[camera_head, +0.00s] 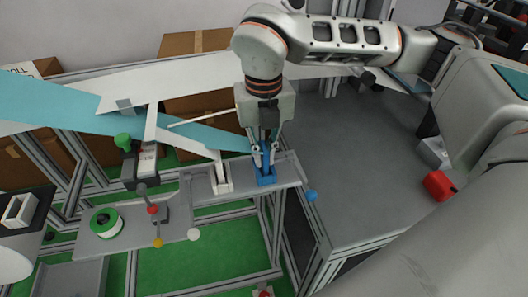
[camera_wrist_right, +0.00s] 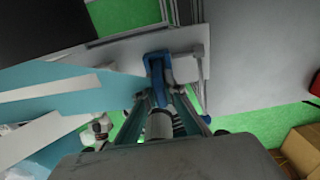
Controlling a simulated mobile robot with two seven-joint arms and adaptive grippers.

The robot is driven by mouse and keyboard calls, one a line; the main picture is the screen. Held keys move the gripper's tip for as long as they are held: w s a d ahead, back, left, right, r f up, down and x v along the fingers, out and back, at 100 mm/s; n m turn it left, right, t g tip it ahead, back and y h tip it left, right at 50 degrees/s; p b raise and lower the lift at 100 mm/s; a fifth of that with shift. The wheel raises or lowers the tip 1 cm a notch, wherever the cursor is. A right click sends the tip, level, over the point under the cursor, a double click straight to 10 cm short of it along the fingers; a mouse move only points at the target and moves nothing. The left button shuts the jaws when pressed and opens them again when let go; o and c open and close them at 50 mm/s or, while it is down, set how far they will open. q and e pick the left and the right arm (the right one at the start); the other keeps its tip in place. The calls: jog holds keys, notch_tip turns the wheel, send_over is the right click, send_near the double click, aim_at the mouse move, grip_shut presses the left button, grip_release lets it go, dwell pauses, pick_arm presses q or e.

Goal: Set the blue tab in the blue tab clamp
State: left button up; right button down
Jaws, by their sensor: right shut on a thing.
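My right gripper (camera_head: 266,158) points down over the blue tab clamp (camera_head: 267,181) near the right end of the grey shelf. It is shut on the blue tab (camera_head: 266,150), at the end of the light-blue strip (camera_head: 205,134). The tab stands upright at the clamp; the fingers hide how deep it sits. In the right wrist view, the fingertips (camera_wrist_right: 163,100) are close to the blue clamp (camera_wrist_right: 157,62), and the light-blue strip (camera_wrist_right: 100,75) comes in from the left. My left gripper is not in view.
A white clamp (camera_head: 222,186) stands just left of the blue one, with a white strip (camera_head: 185,143) reaching it. A green-and-white spool (camera_head: 106,223) and levers with coloured knobs (camera_head: 152,210) are farther left.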

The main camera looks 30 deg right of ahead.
jog(key=shift+f, duration=0.15)
jog(key=c, duration=2)
grip_release()
jog(key=shift+c, duration=0.2)
notch_tip(320, 180, up, 12)
jog(key=shift+r, duration=0.1)
